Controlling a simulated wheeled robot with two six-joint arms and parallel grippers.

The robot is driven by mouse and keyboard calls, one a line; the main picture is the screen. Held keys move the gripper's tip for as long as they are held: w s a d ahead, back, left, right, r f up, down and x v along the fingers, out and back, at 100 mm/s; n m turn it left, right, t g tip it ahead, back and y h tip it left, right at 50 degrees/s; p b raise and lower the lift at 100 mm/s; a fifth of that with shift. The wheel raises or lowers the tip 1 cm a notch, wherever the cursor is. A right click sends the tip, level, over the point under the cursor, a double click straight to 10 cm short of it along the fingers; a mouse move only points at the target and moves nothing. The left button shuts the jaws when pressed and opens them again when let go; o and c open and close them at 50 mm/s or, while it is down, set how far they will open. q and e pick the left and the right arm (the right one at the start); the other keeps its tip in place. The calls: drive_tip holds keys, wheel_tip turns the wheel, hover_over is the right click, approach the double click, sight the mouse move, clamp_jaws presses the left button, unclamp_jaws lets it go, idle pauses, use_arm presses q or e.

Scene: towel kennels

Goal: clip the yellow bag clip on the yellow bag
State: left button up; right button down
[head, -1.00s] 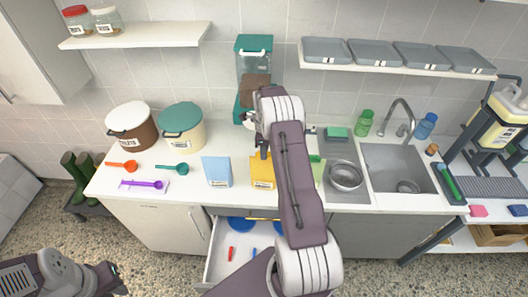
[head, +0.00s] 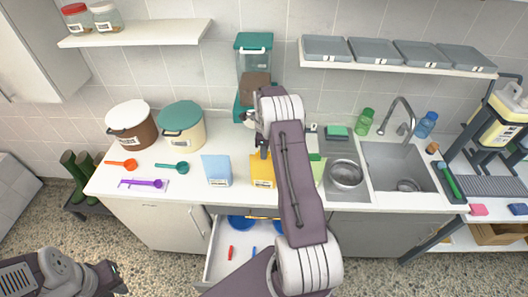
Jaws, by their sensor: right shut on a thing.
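The yellow bag (head: 261,173) stands upright on the white counter, between a light blue bag and a green one. My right arm reaches over the counter and hides part of it. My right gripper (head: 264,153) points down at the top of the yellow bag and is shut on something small. My arm and fingers hide what it holds, so I cannot make out the yellow clip or whether it touches the bag. My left gripper (head: 114,283) is low at the left, away from the counter; its fingers are too unclear to read.
A light blue bag (head: 216,170) stands left of the yellow bag. A green bag (head: 317,168) is partly behind my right arm. An open drawer (head: 212,262) below holds a red and a blue item. A metal bowl (head: 345,174) sits by the sink (head: 385,162).

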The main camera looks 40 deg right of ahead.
drive_tip(key=shift+f, duration=0.45)
idle(0.9)
drive_tip(key=c, duration=1.4)
unclamp_jaws()
drive_tip(key=shift+o, duration=0.3)
drive_tip(key=o, duration=0.4)
drive_tip(key=shift+r, duration=0.1)
drive_tip(key=shift+r+p, duration=1.75)
drive_tip(key=shift+r, duration=0.75)
